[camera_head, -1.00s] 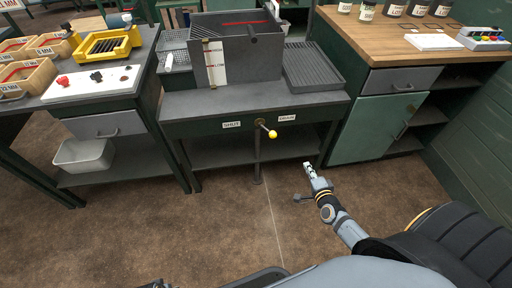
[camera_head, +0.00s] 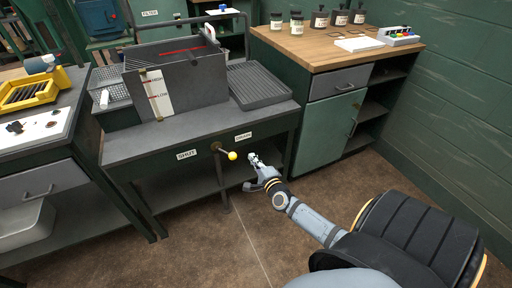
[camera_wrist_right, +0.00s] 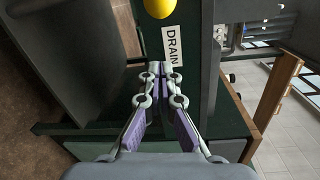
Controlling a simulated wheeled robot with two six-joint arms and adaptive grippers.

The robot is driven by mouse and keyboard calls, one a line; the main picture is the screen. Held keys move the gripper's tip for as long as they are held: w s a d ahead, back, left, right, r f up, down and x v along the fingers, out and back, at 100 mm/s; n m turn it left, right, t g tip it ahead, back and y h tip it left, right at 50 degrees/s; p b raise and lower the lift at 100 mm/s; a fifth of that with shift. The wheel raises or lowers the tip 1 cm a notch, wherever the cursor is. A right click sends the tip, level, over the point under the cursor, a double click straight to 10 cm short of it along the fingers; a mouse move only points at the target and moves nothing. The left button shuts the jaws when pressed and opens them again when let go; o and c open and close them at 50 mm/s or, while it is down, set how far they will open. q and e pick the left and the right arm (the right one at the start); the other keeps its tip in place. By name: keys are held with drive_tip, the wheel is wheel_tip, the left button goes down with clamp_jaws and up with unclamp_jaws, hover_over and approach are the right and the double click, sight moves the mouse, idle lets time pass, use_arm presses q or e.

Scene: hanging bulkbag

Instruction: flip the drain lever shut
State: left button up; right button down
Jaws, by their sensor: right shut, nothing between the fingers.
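The drain lever (camera_head: 225,151) is a short brass-coloured lever with a yellow ball knob, on the front of the dark sink bench. It points right, toward the DRAIN label (camera_head: 243,136); the other label (camera_head: 187,155) is to its left. My right gripper (camera_head: 254,160) is shut and empty, just right of the yellow knob and apart from it. In the right wrist view, the gripper (camera_wrist_right: 162,70) lies beside the DRAIN label (camera_wrist_right: 173,46), with the yellow knob (camera_wrist_right: 159,7) at the top edge. My left gripper is not in view.
The grey tank (camera_head: 180,85) with a white level gauge stands on the bench (camera_head: 190,131). A ribbed tray (camera_head: 258,85) is to its right. A green cabinet (camera_head: 327,130) with a wooden top stands right of the bench. The floor in front is clear.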

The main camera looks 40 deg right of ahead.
sight(226, 153)
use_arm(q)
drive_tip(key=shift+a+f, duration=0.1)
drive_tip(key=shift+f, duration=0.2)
use_arm(e)
drive_tip(key=w+a, duration=0.1)
drive_tip(key=w, duration=0.1)
drive_tip(key=w+a, duration=0.1)
drive_tip(key=a, duration=0.1)
drive_tip(key=shift+w+r, duration=0.2)
drive_tip(key=shift+w, duration=0.2)
use_arm(q)
drive_tip(key=shift+p, duration=0.3)
